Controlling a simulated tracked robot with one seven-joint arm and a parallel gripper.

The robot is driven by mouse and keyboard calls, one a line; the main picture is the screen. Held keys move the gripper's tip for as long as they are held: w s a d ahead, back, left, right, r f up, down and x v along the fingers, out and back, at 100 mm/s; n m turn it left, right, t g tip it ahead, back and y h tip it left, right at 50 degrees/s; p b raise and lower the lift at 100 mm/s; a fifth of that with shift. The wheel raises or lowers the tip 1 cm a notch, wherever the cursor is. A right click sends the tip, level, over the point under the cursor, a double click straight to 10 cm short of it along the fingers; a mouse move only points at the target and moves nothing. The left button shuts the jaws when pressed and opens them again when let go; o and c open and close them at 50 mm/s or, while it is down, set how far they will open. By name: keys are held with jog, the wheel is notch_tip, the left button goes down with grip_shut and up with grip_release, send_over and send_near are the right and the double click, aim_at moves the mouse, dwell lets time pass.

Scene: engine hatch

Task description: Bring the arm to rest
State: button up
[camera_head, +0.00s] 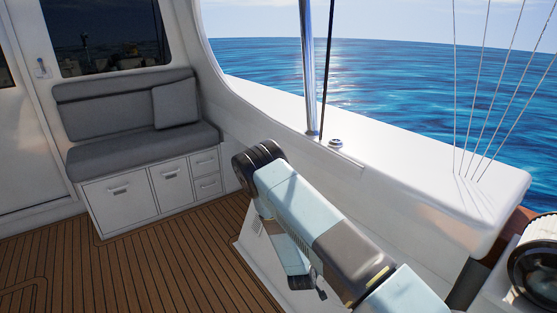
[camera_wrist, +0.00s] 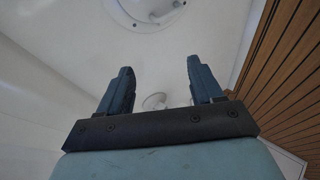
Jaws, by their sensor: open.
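My gripper (camera_wrist: 158,88) shows in the wrist view with its two dark blue fingers well apart. Nothing is between the fingertips. Behind them is a smooth white surface with a round white fitting (camera_wrist: 150,8) at the top and a smaller round fitting (camera_wrist: 154,101) between the fingers. My arm (camera_head: 315,222) shows in the head view, its light blue and grey links raised and bent beside the white side wall. The gripper itself cannot be made out in the head view.
A grey cushioned bench (camera_head: 140,145) with white drawers stands at the left. Wooden deck planks (camera_head: 190,260) lie open in front of it. The white gunwale (camera_head: 400,170) runs along the right, with a metal pole (camera_head: 308,70) and thin lines rising from it.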

jog(key=w+a+r+m+g+y, duration=0.1)
jog(key=w+a+r+m+y, duration=0.1)
jog(key=r, duration=0.9)
jog(key=w+a+r+m+g+y, duration=0.1)
jog(key=w+a+r+m, duration=0.1)
jog(key=r, duration=0.9)
jog(key=s+d+r+m+y, duration=0.1)
jog(key=s+r, duration=0.1)
jog(key=r, duration=0.8)
jog(key=s+d+r+y, duration=0.1)
jog(key=s+r, duration=0.2)
jog(key=r, duration=0.7)
jog(key=s+d+r+m, duration=0.1)
jog(key=s+d+r, duration=0.2)
jog(key=s+r, duration=0.4)
jog(key=s+d+r, duration=0.4)
jog(key=s+r, duration=0.4)
jog(key=s, duration=0.6)
jog(key=s+d+r+m, duration=0.1)
jog(key=s+d+r, duration=0.2)
jog(key=s+r, duration=0.4)
jog(key=s, duration=0.3)
jog(key=shift+s+d+r+m+g+h, duration=0.25)
jog(key=shift+r+m+g+h, duration=0.05)
jog(key=shift+r, duration=0.1)
